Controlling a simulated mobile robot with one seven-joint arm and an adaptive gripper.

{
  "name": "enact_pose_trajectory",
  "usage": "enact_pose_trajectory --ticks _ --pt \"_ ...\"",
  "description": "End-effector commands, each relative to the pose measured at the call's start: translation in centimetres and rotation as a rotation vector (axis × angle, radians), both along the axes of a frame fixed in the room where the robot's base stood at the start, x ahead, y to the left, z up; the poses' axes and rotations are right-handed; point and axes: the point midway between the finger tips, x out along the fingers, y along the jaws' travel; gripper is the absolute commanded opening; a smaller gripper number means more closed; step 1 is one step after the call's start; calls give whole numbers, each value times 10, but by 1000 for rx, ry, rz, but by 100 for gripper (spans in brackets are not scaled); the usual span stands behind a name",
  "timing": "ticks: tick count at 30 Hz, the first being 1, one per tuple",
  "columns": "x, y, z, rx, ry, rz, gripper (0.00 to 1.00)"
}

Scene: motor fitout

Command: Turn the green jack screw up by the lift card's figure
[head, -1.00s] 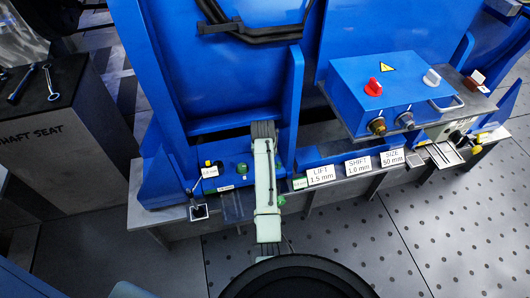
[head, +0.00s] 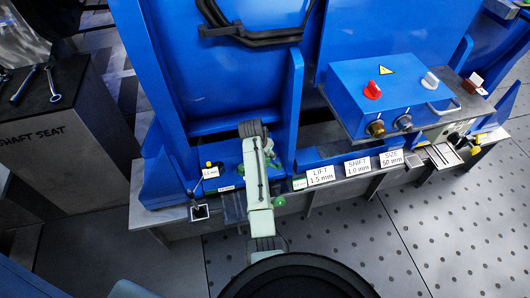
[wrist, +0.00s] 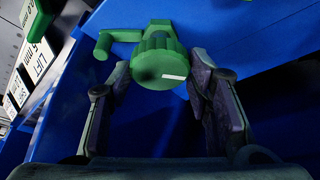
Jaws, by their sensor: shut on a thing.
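The green jack screw (wrist: 158,62) shows in the wrist view as a ribbed round knob with a white mark on its face and a crank-like arm at its upper left. My gripper (wrist: 160,72) has a finger on each side of the knob and is shut on it. In the head view my arm covers most of this spot; a bit of green (head: 272,158) shows just right of it. The lift card (head: 320,175) reads "LIFT 1.5 mm" and stands on the ledge to the right of my arm; it also shows at the wrist view's left edge (wrist: 38,64).
Shift (head: 358,167) and size (head: 391,159) cards stand right of the lift card. A blue control box (head: 385,90) with red and white knobs sits above them. A yellow-topped part (head: 208,165) stands left of my arm. A grey shaft seat stand (head: 60,150) is far left.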

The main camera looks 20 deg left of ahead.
Motion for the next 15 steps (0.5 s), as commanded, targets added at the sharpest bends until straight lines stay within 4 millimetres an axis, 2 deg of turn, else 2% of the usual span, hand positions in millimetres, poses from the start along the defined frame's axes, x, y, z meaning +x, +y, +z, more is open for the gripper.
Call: enact_pose_trajectory --ticks 15 --pt "2 3 -2 0 -1 -489 18"
